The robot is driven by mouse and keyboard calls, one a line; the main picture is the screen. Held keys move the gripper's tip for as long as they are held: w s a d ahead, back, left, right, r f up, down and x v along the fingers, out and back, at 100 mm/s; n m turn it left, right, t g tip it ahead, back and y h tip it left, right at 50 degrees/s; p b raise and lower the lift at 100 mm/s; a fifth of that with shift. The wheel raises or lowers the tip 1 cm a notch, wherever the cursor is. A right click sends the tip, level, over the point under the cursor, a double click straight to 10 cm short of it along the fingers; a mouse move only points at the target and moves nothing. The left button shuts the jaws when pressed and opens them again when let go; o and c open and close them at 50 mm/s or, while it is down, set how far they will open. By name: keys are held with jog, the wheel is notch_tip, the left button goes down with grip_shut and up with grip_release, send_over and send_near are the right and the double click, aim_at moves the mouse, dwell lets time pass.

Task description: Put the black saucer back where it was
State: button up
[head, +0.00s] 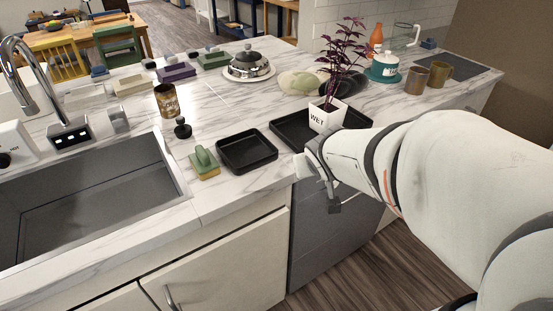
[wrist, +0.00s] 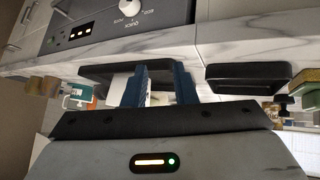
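Two flat black square dishes with raised rims lie on the marble counter. I cannot tell which is the black saucer. In the wrist view, which looks upside down, the larger dish (wrist: 98,72) is behind my gripper (wrist: 158,76) and the smaller dish (wrist: 245,78) is to the right. My blue fingers are apart, overlapping the larger dish's edge; contact is unclear. My arm hides the fingertips in the head view.
A green and yellow sponge (head: 205,163) and a black stopper (head: 182,128) lie between the smaller dish and the sink (head: 95,200). A patterned can (head: 167,100) stands behind. Bare marble lies behind the smaller dish.

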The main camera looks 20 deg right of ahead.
jog(key=s+a+g+y, duration=0.2)
jog(key=s+a+g, duration=0.3)
jog(key=s, duration=0.7)
jog(key=a+f, duration=0.1)
jog(key=a, duration=0.1)
jog(key=shift+a+g+y, duration=0.3)
jog(key=shift+a+g, duration=0.1)
jog(key=shift+r, duration=0.1)
jog(key=shift+p+v, duration=0.75)
jog(key=shift+v, duration=0.05)
